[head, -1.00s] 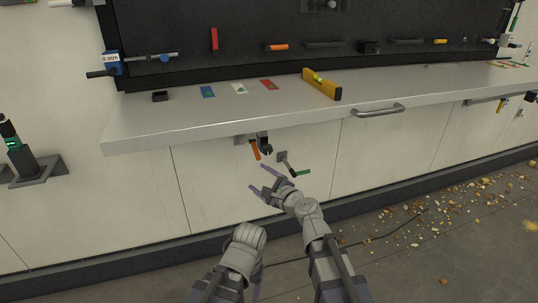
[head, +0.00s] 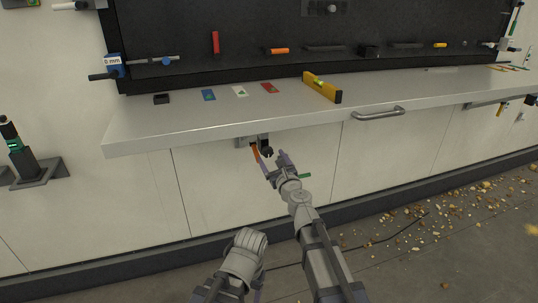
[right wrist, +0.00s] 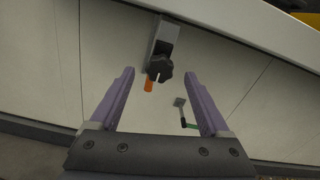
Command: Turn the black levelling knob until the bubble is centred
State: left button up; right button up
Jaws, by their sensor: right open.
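The black levelling knob (right wrist: 159,68) hangs from a grey bracket (right wrist: 165,38) under the worktop edge. In the head view the knob (head: 266,150) is just beyond my right gripper. My right gripper (head: 272,159) is open and empty; in the right wrist view its two purple fingers (right wrist: 158,90) stand apart, with the knob between and ahead of them. The yellow spirit level (head: 322,89) lies on the worktop, with its green vial (head: 319,83) on top; the bubble is too small to read. My left arm shows at the bottom, but its fingers cannot be made out clearly.
An orange handle (right wrist: 148,85) hangs beside the knob, and a green-handled lever (right wrist: 188,124) is to the right. The worktop (head: 180,127) overhangs above. A metal drawer handle (head: 378,113) is further right. Coloured cards and a small black block (head: 161,99) lie on top.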

aim_at(269, 153)
jog(key=x, duration=0.3)
jog(key=shift+w+a, duration=0.1)
jog(key=shift+w, duration=0.1)
grip_shut()
dwell(0.5)
